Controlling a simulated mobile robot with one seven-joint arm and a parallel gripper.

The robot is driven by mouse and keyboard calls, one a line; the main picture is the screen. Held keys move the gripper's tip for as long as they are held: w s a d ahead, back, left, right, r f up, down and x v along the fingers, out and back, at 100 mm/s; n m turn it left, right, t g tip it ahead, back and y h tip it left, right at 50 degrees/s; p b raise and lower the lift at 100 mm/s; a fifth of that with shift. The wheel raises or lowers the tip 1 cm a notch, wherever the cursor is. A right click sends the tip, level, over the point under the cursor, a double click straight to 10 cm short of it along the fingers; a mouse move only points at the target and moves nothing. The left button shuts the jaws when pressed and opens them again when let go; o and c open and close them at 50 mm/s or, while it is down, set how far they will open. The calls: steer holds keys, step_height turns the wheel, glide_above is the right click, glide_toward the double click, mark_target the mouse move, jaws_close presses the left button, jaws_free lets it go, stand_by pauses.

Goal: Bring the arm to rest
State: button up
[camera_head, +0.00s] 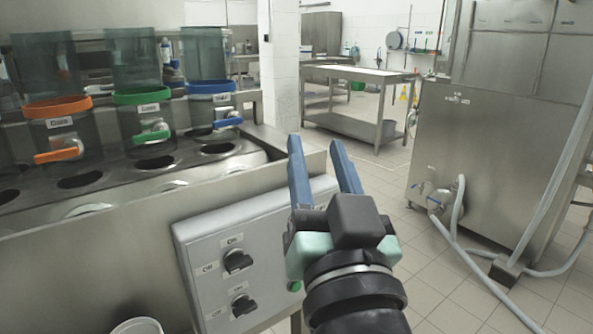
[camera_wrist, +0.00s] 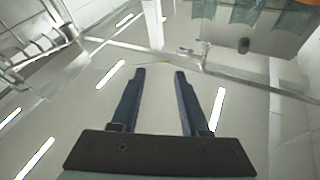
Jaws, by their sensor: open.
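My gripper (camera_head: 316,140) has two long blue fingers, spread apart with nothing between them. In the head view it is held up in the air in front of the control box (camera_head: 237,262), with its fingers pointing up and away. In the wrist view my gripper (camera_wrist: 159,72) also shows open and empty. Behind its fingers there I see pale background with bright strips, which look like ceiling lights.
Three clear dispensers with orange (camera_head: 57,107), green (camera_head: 141,96) and blue (camera_head: 208,87) rings stand over a steel counter (camera_head: 90,240) with round holes. A white cup (camera_head: 137,327) shows at the bottom edge. A steel cabinet (camera_head: 490,150) with hoses stands right. Tiled floor between is clear.

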steer(key=s+a+r+n+t+h+p, duration=0.1)
steer(key=s+r+t, duration=0.3)
steer(key=r, duration=0.5)
steer(key=s+a+r+t+h+p, duration=0.1)
steer(key=s+a+r+t+h, duration=0.1)
steer(key=s+r, duration=0.55)
step_height(320, 180, up, 30)
steer(key=w+p, duration=0.2)
steer(key=p, duration=2.8)
steer(key=shift+d+r, duration=0.2)
steer(key=shift+d, duration=0.15)
